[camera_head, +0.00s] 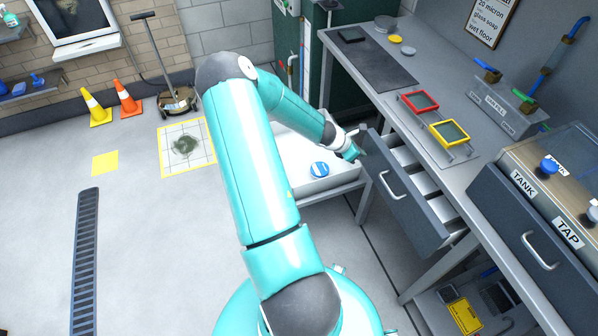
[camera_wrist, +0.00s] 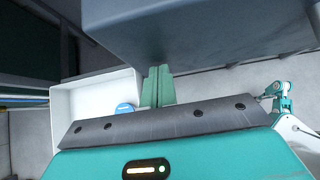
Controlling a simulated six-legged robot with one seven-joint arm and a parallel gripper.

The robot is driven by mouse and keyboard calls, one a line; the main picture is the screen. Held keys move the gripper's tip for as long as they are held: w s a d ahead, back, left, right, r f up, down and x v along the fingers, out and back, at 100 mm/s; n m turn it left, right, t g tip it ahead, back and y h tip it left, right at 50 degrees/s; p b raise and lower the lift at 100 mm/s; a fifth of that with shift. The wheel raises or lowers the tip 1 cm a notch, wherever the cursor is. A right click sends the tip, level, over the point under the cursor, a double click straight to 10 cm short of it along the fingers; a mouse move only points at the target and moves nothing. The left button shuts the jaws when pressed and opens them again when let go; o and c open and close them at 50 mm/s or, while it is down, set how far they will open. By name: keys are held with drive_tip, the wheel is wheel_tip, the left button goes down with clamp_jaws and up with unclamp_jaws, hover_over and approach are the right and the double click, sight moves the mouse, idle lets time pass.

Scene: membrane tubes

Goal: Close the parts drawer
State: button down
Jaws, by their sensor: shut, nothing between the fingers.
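The parts drawer (camera_head: 399,205) is a dark grey drawer pulled out from under the workbench, with a silver bar handle (camera_head: 389,186) on its front and pale compartments inside. My gripper (camera_head: 358,153) is at the drawer's far end, close to the top left corner of its front panel. In the wrist view my gripper (camera_wrist: 157,86) shows green fingers that are shut together with nothing between them. A large dark grey surface, which looks like the drawer, fills the top of the wrist view. I cannot tell whether the fingers touch it.
A white tray (camera_head: 338,180) with a blue-and-white round item (camera_head: 319,169) stands left of the drawer. The bench (camera_head: 385,75) carries red and yellow frames (camera_head: 450,133). A second drawer (camera_head: 515,225) is at right. Traffic cones (camera_head: 126,98) stand far left; floor there is mostly clear.

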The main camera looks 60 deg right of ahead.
drive_tip(key=s+d, duration=0.2)
drive_tip(key=d, duration=0.1)
drive_tip(key=s+d, duration=0.3)
drive_tip(key=shift+s+d, duration=0.2)
drive_tip(key=shift+s, duration=0.05)
drive_tip(key=shift+s+d, duration=0.5)
drive_tip(key=shift+s+r, duration=0.15)
drive_tip(key=shift+s, duration=0.05)
drive_tip(key=shift+w, duration=0.1)
drive_tip(key=shift+w+a, duration=0.3)
drive_tip(key=shift+w, duration=0.15)
drive_tip(key=w+a, duration=0.2)
drive_tip(key=shift+w+a+f, duration=0.2)
drive_tip(key=shift+w+a, duration=0.1)
drive_tip(key=shift+w, duration=0.05)
drive_tip(key=v, duration=1)
